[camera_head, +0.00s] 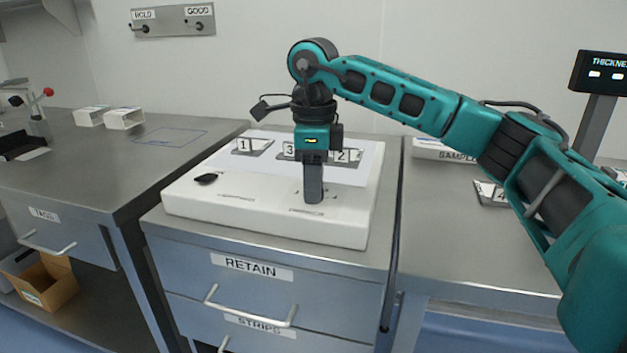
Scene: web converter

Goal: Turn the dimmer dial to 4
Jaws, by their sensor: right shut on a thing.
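A white light box (265,228) sits on the steel cabinet in the middle, its bright panel toward the back. My right gripper (313,198) points straight down at the front right of the box, its fingers shut at the top surface. The dimmer dial is hidden behind and between these fingers, so its pointer and setting cannot be read. Small dark marks show on the box around the fingertips. A black knob or switch (206,179) sits at the box's front left. My left gripper is not in view.
Numbered plates 1 (252,146), 3 (290,150) and 2 (345,155) lie on the light panel, close behind my right gripper. Another numbered plate (490,193) lies on the right counter, near a sample tray (445,152). White open boxes (125,118) stand on the left counter.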

